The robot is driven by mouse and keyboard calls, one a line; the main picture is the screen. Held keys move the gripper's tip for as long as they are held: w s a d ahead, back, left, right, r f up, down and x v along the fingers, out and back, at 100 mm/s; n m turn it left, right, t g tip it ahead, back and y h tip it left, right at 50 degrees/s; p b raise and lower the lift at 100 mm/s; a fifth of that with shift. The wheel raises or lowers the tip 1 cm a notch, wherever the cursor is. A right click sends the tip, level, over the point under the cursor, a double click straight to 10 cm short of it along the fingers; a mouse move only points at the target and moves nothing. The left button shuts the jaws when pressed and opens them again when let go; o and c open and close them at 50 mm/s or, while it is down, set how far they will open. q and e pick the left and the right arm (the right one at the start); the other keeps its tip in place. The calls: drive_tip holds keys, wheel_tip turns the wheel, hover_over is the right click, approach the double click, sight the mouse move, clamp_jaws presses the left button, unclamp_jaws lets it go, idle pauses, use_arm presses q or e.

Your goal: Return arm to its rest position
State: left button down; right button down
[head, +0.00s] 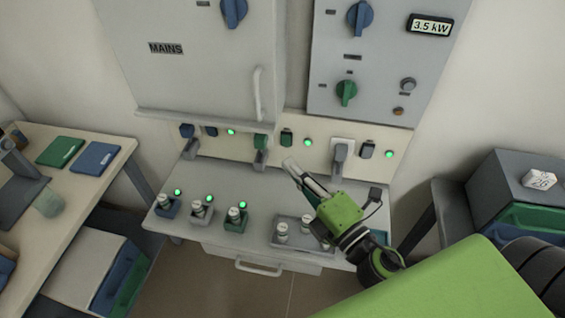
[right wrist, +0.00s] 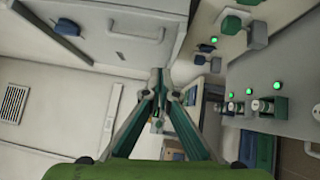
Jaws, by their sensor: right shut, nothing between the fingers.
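My right gripper (head: 292,167) reaches in from the lower right of the head view, above the bench (head: 262,184) in front of the switch panel. It is shut and holds nothing. In the right wrist view its fingers (right wrist: 158,76) meet at the tips, with nothing between them. The green arm (head: 420,290) behind it is mine and fills the lower right of the head view. My left gripper does not show in either view.
Small fuses in holders (head: 198,208) and a grey tray (head: 290,232) stand on the bench close below the gripper. The mains cabinet (head: 190,70) and control panel (head: 380,60) rise behind. A side table (head: 110,165) stands left, a dark cabinet (head: 500,190) right.

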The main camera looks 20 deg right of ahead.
drive_tip(key=d+f+m+g+h, duration=0.3)
drive_tip(key=d+f+m+h, duration=0.3)
drive_tip(key=d+m, duration=0.4)
drive_tip(key=s+f+m+g+h, duration=0.2)
drive_tip(key=s+f+m+g, duration=0.2)
drive_tip(key=f+m, duration=0.2)
drive_tip(key=s+a+f+m+g+y, duration=0.4)
drive_tip(key=s+a+f+g, duration=0.45)
drive_tip(key=s, duration=0.45)
wheel_tip(320, 180, down, 28)
drive_tip(key=s+f, duration=0.1)
drive_tip(key=s, duration=0.2)
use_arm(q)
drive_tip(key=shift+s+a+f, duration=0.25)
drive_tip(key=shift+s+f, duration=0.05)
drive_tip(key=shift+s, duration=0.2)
use_arm(e)
drive_tip(key=s+d+f+g, duration=0.2)
drive_tip(key=s+d+f, duration=0.1)
drive_tip(key=s+f, duration=1.1)
drive_tip(key=shift+s+n, duration=0.4)
drive_tip(key=shift+s, duration=0.7)
